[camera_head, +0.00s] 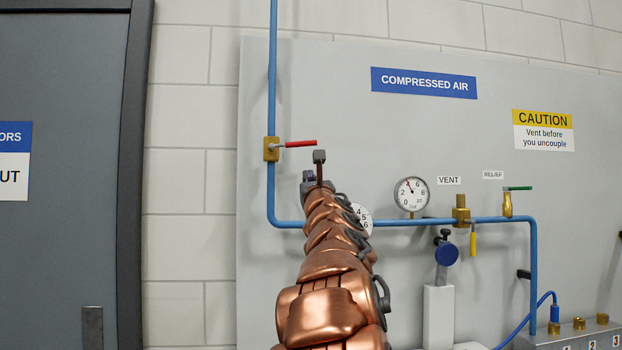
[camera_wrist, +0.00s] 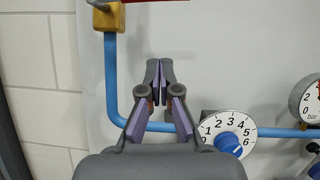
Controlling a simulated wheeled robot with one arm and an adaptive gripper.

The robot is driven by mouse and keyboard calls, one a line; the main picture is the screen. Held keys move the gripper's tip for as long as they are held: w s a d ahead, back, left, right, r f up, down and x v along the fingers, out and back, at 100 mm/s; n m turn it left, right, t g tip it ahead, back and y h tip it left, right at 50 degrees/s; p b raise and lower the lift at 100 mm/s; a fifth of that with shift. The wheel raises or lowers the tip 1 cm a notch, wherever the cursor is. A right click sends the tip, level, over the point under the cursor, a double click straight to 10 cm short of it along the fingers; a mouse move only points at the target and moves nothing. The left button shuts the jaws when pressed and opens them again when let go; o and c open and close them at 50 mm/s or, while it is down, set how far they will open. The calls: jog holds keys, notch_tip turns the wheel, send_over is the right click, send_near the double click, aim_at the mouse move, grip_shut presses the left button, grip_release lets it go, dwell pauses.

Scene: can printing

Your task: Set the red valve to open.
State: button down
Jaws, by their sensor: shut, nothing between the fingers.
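The red valve has a red lever handle (camera_head: 300,143) lying about level and pointing right, across the vertical blue pipe (camera_head: 271,80). Its brass body (camera_head: 271,149) sits on that pipe. In the wrist view the brass body (camera_wrist: 104,18) is at the top left, and only a sliver of the red handle (camera_wrist: 155,1) shows at the top edge. My gripper (camera_head: 319,156) appears just below the handle's right end in the head view. In the wrist view my gripper (camera_wrist: 159,70) is shut and empty, with its fingertips below the handle and not touching it there.
A numbered dial (camera_wrist: 228,134) lies right of my gripper, partly hidden by my arm in the head view. Further right are a pressure gauge (camera_head: 412,193), a yellow-handled vent valve (camera_head: 461,215) and a green-handled relief valve (camera_head: 507,203). A dark door (camera_head: 60,240) stands left.

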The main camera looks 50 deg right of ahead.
aim_at(293, 145)
jog(key=w+d+r+p, duration=0.2)
jog(key=w+r+p, duration=0.2)
jog(key=r+p, duration=0.2)
jog(key=shift+r, duration=0.15)
dwell(0.4)
jog(key=shift+d, duration=0.1)
jog(key=shift+r, duration=0.1)
